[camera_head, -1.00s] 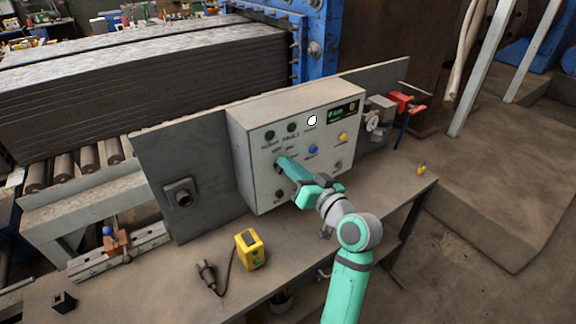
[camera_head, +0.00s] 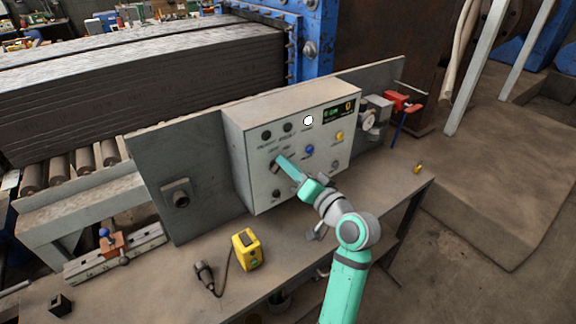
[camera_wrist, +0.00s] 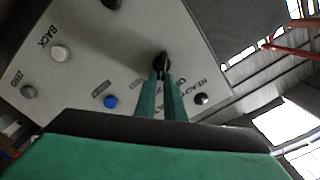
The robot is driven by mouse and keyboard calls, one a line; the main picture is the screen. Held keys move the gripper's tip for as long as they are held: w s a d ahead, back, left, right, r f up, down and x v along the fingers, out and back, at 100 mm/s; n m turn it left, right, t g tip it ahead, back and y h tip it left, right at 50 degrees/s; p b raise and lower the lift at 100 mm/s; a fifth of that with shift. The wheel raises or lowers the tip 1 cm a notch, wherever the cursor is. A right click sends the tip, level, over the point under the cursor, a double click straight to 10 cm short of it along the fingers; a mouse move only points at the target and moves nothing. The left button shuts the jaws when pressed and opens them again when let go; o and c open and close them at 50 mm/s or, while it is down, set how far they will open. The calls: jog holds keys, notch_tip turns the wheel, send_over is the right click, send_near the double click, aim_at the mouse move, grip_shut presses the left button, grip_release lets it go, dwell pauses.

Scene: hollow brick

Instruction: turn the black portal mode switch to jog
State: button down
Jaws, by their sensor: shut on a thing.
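The black portal mode switch (camera_wrist: 161,62) is a dark knob on the light grey control box (camera_head: 243,150). In the wrist view its top shows just beyond my fingertips. My gripper (camera_wrist: 162,76) has its two green fingers close together on the knob, shut on it. In the head view my gripper (camera_head: 281,161) reaches the left part of the box's front face, and its fingers mostly cover the switch. The switch's pointer and its position labels are too small or hidden to read.
The box front also has a blue button (camera_head: 309,149), a yellow button (camera_head: 339,135), a white lamp (camera_head: 308,120) and a small display (camera_head: 338,112). A yellow device (camera_head: 246,250) with a cable lies on the bench. A red vise (camera_head: 403,101) stands right of the box.

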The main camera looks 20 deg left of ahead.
jog(key=c, duration=1.8)
grip_release()
jog(key=shift+c, duration=0.2)
jog(key=v, duration=1)
jog(key=shift+s+d, duration=0.25)
jog(key=shift+d, duration=0.1)
